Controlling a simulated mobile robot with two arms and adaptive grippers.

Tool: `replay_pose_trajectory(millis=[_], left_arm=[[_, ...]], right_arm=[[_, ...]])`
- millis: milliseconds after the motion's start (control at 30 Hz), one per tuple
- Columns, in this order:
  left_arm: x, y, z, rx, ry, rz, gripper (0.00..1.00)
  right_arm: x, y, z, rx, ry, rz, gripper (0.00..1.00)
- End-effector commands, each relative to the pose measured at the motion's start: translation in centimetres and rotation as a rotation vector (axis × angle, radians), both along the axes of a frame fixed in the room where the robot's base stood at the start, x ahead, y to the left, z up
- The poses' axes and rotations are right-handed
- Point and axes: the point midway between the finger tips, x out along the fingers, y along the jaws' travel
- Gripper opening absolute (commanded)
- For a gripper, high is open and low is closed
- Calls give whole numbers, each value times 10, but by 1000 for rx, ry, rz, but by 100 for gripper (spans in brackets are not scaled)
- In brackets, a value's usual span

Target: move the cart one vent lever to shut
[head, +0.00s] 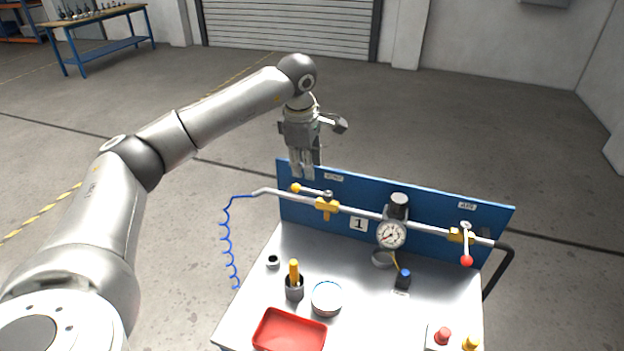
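The cart (355,300) carries a blue back panel (440,215) and the number 1. The vent lever (312,191) sits on a yellow valve body in the pipe, below the left label, which is small but seems to read VENT. Its arm points left, roughly along the pipe, and ends in a yellow ball. My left gripper (302,176) points down just above and behind this ball, apart from it as far as I can see. Its fingertips look close together with nothing visible between them; how far they are open is unclear. My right gripper is out of view.
A second lever with a red ball (467,260) hangs down at the right, under another label. A gauge (391,235) stands between the valves. The cart top holds a red tray (289,331), a round dish (327,298) and a cup with a yellow-handled tool (294,285). A blue coiled hose (227,240) hangs left.

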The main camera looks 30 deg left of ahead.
Motion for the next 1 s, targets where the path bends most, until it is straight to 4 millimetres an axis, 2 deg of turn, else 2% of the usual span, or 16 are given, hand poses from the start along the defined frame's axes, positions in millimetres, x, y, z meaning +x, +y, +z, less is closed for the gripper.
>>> replay_pose_trajectory(millis=[100,233,400,600,800,867,1000], left_arm=[[4,1,-22,-2,6,1,31],[8,2,-45,-2,5,2,31],[13,3,-68,-2,3,1,31],[15,3,-78,-2,1,0,31],[15,3,-79,-2,0,0,31],[15,3,-78,-2,0,0,26],[15,3,-78,-2,0,0,8]], right_arm=[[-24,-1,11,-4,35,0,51],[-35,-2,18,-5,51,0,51],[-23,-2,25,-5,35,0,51],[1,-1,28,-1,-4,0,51],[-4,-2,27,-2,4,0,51],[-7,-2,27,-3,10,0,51],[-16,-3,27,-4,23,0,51]])
